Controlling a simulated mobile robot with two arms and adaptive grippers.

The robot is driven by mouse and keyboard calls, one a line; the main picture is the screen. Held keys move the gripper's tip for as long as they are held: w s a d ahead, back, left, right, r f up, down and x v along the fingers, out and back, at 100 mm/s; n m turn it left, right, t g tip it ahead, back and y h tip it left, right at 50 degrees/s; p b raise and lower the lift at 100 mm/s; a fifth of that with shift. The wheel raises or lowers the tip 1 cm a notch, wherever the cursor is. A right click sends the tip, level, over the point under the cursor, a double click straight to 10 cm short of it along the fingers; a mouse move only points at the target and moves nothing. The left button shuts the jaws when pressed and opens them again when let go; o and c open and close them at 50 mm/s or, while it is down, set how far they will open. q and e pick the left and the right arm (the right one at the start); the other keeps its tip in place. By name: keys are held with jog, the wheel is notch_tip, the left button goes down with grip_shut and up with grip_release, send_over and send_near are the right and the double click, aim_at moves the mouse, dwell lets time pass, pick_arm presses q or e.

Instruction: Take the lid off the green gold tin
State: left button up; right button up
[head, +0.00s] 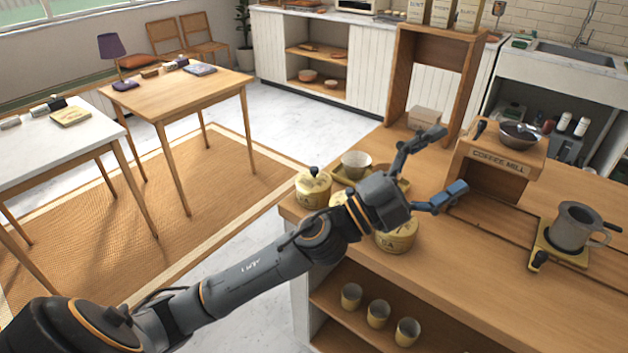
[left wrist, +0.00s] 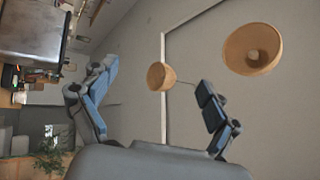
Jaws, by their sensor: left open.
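A round gold tin (head: 313,190) with a black-knobbed lid stands at the left edge of the wooden cart top in the head view. A second gold tin (head: 397,238) stands nearer the front, its top partly hidden by my left gripper. Both look yellowish, and I cannot tell for sure which is the green gold one. Part of another tin or cup (head: 339,198) shows behind my wrist. My left gripper (head: 446,162) is open and empty above the cart top, past the tins to the right. In the left wrist view its fingers are spread with no tin between them.
A pale cup (head: 355,164) stands behind my wrist. A coffee mill (head: 497,165) and a grey jug (head: 575,227) are to the right. A wooden shelf frame (head: 440,75) rises behind. Hanging lamps (left wrist: 253,50) show in the wrist view.

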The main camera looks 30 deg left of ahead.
pick_arm(q)
jog(key=d+m+g+h, duration=0.3)
jog(key=m+g+h, duration=0.1)
jog(key=m+g, duration=0.25)
jog(key=m+g+y, duration=0.5)
jog(key=g+y, duration=0.2)
jog(key=y, duration=1.3)
send_near(314, 168)
jog(key=x, duration=0.4)
jog(key=shift+w+a+f+p, duration=0.1)
jog(key=shift+w+a+p, duration=0.1)
jog(key=shift+p, duration=0.2)
jog(key=shift+d+p+x, duration=0.2)
jog(key=shift+p+x, duration=0.6)
jog(key=shift+x, duration=2.25)
jog(key=shift+s, duration=0.15)
jog(key=shift+c, duration=0.4)
